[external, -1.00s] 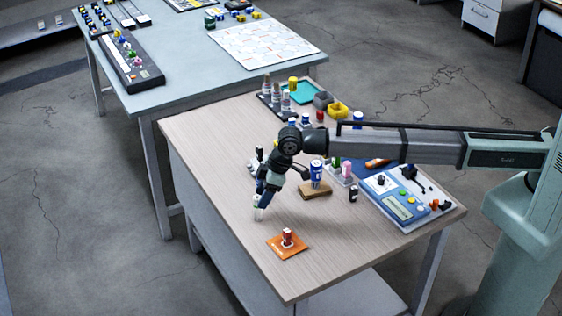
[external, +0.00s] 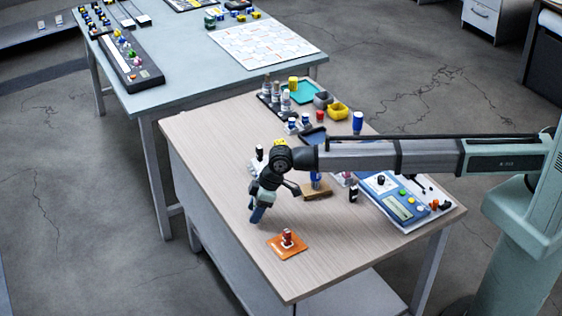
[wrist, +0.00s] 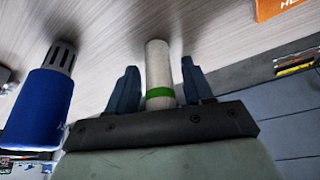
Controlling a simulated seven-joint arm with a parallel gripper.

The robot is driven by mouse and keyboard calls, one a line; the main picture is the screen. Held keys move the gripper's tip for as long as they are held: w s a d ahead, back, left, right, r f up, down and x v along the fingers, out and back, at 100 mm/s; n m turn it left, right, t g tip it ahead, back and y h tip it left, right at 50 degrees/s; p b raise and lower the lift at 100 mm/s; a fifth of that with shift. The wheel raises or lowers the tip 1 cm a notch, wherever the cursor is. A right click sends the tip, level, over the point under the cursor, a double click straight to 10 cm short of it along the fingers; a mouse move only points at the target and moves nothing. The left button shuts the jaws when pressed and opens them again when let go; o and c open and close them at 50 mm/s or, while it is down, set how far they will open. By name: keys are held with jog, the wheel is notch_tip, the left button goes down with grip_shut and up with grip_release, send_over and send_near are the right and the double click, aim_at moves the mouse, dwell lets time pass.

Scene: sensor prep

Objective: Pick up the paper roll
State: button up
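A pale, cream-coloured upright cylinder with a green band, which looks like the paper roll (wrist: 159,68), stands on the table between my fingers in the wrist view. My gripper (wrist: 157,84) is open around it, with a finger on each side and a narrow gap showing at both sides. In the external view my gripper (external: 257,215) points down low over the front left of the wooden table. The roll is hidden behind the gripper there.
A blue object with a grey slotted end (wrist: 40,105) stands close left in the wrist view. An orange pad (external: 288,246) with a small red-and-white item lies near the gripper. A wooden block (external: 316,191), a blue control panel (external: 401,203) and several containers fill the right and back.

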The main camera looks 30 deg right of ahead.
jog(key=c, duration=0.9)
jog(key=shift+r, duration=0.1)
